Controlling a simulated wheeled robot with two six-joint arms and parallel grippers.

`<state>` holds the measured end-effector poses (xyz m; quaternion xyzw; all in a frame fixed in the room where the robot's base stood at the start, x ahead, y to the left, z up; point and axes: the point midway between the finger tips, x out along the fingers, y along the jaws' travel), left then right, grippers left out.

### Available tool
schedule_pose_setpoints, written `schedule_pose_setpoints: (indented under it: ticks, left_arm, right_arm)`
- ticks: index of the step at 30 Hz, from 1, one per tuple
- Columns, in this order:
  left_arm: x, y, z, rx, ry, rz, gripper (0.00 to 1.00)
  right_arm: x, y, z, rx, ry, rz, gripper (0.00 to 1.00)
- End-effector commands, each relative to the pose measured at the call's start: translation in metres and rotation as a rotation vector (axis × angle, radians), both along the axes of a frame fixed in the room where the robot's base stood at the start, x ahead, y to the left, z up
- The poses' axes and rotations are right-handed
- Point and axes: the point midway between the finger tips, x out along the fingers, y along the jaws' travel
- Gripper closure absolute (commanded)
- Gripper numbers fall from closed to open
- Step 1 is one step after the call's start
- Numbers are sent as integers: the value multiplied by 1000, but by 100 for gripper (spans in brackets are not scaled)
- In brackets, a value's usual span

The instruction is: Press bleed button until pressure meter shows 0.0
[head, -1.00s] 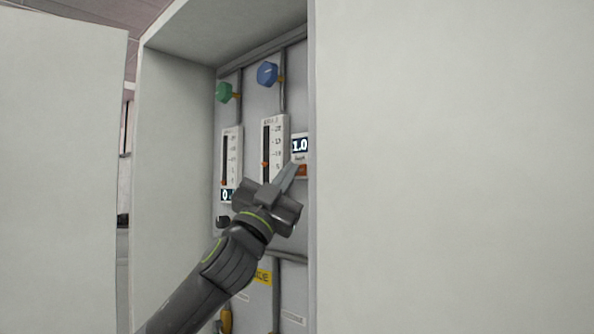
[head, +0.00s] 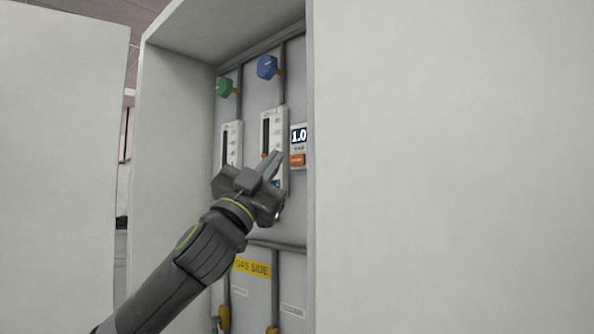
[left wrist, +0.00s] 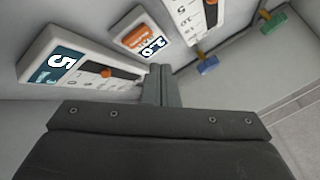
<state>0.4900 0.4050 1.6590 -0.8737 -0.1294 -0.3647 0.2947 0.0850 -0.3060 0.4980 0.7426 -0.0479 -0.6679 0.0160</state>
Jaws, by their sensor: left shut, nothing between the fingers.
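The pressure meter (head: 299,136) is a small unit on the panel at the right edge of the cabinet opening and reads 1.0. The orange bleed button (head: 297,160) sits directly below its display. My left gripper (head: 274,157) is shut and empty, its tips left of the button and apart from it in the picture, in front of the right-hand gauge. In the left wrist view the shut fingertips (left wrist: 160,68) lie just below the meter's dark display (left wrist: 154,44), which appears turned, with the orange button (left wrist: 130,40) beside it. My right gripper is out of view.
Two slider gauges (head: 231,143) (head: 268,128) stand left of the meter. Green (head: 226,88) and blue (head: 267,68) knobs are above them. The cabinet's right front (head: 450,170) closes off the right side, and its left side wall (head: 175,170) bounds the opening.

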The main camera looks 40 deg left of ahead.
Motion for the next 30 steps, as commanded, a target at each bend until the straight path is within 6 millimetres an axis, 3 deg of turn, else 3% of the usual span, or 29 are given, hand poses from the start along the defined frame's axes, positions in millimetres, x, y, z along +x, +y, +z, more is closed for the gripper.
schedule_pose_setpoints:
  ticks: [1, 8, 30]
  left_arm:
    - [-7, 0, -5, 3, -3, 3, 100]
    - [-25, 2, -3, 1, -1, 2, 100]
    - [-27, 2, 0, -1, 0, -1, 100]
  right_arm:
    - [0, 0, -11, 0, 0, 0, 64]
    - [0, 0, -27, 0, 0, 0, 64]
    - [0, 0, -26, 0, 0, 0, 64]
